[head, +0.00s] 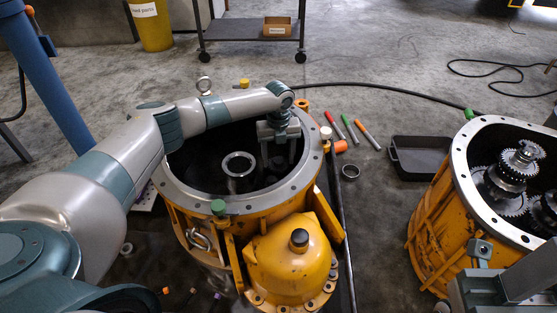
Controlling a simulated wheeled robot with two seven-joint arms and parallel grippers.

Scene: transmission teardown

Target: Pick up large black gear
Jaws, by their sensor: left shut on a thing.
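My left arm reaches in from the left over the open yellow housing (172,193). My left gripper (279,160) points down inside the right part of its opening, with its two fingers shut on a dark part. This looks like the large black gear (278,163), but it blends into the dark interior and its teeth cannot be made out. A bright metal ring or hub (238,165) stands inside the housing, left of the gripper. Grey parts of what looks like my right gripper (515,283) show at the bottom right, with the fingers not clear.
A second yellow housing (430,235) with steel gears (515,165) stands at the right. A black tray (420,158), several markers (350,128) and a small metal ring (350,172) lie between the housings. A cart (250,30) stands behind on open floor.

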